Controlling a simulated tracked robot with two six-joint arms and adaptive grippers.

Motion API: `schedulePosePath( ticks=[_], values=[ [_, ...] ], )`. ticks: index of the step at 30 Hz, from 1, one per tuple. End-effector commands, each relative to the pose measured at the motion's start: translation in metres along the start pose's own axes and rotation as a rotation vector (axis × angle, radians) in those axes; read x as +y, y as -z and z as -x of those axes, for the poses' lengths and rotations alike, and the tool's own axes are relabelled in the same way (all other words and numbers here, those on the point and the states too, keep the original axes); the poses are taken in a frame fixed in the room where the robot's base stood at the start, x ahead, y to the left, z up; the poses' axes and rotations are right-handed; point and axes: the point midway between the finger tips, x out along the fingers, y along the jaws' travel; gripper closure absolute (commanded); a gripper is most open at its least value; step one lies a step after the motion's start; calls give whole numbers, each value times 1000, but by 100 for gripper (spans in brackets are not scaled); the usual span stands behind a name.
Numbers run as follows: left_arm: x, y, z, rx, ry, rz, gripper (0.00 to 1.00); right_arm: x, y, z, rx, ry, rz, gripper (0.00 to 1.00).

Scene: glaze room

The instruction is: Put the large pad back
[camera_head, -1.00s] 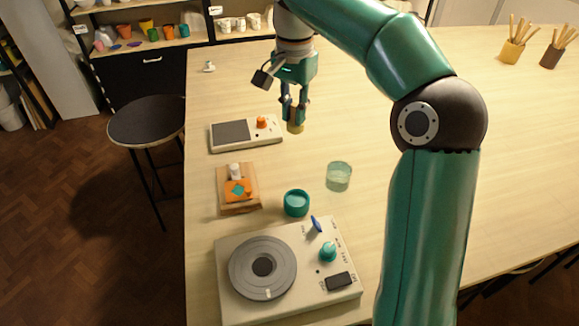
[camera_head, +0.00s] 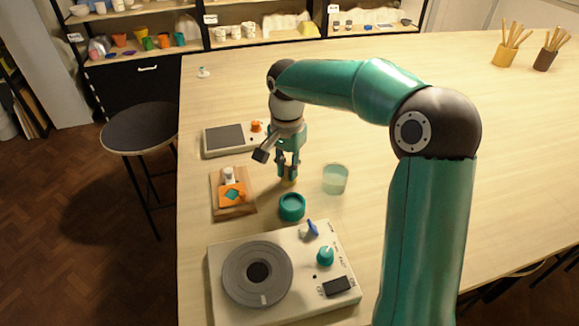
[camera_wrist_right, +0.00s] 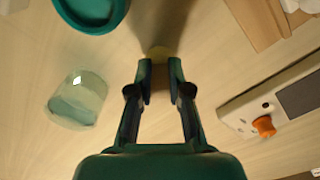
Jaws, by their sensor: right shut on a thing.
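The gripper points down over the table, just behind the teal round pot (camera_head: 292,207) and left of the clear glass (camera_head: 335,180). A wooden board (camera_head: 246,209) lies to its left, with an orange piece (camera_head: 233,195) and a small white thing (camera_head: 229,175) on it. My left gripper is not in view.
A turntable device (camera_head: 257,273) with knobs stands at the front. A scale (camera_head: 224,139) with an orange knob lies behind the board. Two pots of sticks (camera_head: 503,54) stand at the far right. The table's right and back areas are largely clear.

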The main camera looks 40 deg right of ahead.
Motion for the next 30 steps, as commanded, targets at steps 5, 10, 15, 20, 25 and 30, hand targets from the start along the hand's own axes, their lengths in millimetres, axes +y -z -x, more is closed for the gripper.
schedulePosePath(
  ticks=[5,10,15,20,25,30],
  values=[
    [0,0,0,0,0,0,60,0,0,1,1,1,0,100],
    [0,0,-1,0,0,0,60,0,0,-1,1,1,0,76],
    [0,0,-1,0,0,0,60,0,0,-1,1,1,0,57],
    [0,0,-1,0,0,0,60,0,1,-1,1,1,-1,57],
    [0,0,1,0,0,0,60,0,1,3,2,2,-1,57],
    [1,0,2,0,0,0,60,0,1,23,4,5,-2,57]
  ],
)
